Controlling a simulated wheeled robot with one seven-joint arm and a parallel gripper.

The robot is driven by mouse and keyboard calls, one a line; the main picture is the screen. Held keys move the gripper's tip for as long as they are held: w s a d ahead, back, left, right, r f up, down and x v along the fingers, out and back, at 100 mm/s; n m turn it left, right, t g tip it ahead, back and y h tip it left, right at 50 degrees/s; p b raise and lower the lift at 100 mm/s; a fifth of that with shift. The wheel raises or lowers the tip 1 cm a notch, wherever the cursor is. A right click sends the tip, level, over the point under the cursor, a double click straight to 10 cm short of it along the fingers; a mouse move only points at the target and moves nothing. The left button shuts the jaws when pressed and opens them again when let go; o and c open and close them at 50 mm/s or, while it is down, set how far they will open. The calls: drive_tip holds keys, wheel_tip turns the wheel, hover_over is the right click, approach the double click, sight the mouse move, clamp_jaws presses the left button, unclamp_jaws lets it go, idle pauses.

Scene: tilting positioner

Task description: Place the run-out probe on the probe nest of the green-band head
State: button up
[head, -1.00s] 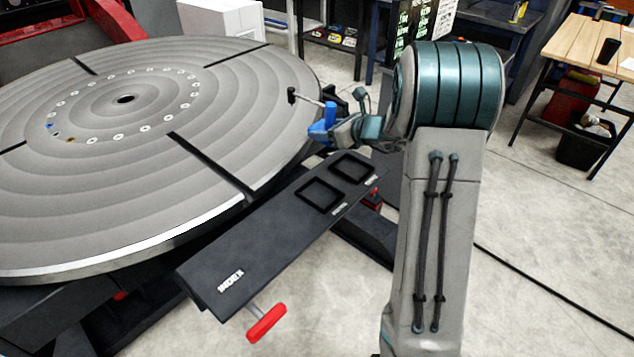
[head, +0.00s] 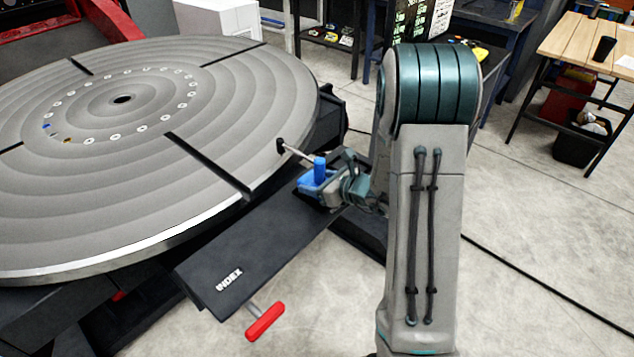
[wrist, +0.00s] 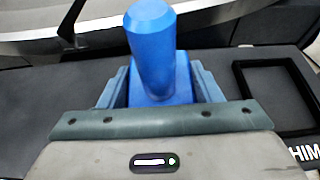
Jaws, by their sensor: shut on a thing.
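The run-out probe (head: 319,170) has a blue body, with a thin pale rod ending in a black tip at its upper left. My gripper (head: 322,186) is shut on its blue body and holds it over the dark shelf beside the large round plate. The wrist view shows the blue body (wrist: 152,50) upright between the two fingers of my gripper (wrist: 156,88). In the head view the black tip appears close to the plate's rim; I cannot tell whether it touches. I see no green band or probe nest in these frames.
The grey round plate (head: 90,185) has dark slots and a ring of holes. The dark shelf (head: 255,240) carries an INDEX label and a red T-handle (head: 265,322). A square-framed recess (wrist: 276,92) lies right of my gripper in the wrist view.

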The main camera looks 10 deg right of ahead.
drive_tip(key=shift+f, duration=0.1)
drive_tip(key=shift+f+b, duration=0.35)
drive_tip(key=shift+b, duration=0.1)
drive_tip(key=shift+f+b, duration=0.3)
drive_tip(key=shift+b, duration=0.1)
drive_tip(key=o, duration=1.4)
drive_tip(key=shift+s, duration=0.1)
drive_tip(key=shift+o, duration=0.2)
drive_tip(key=shift+f, duration=0.15)
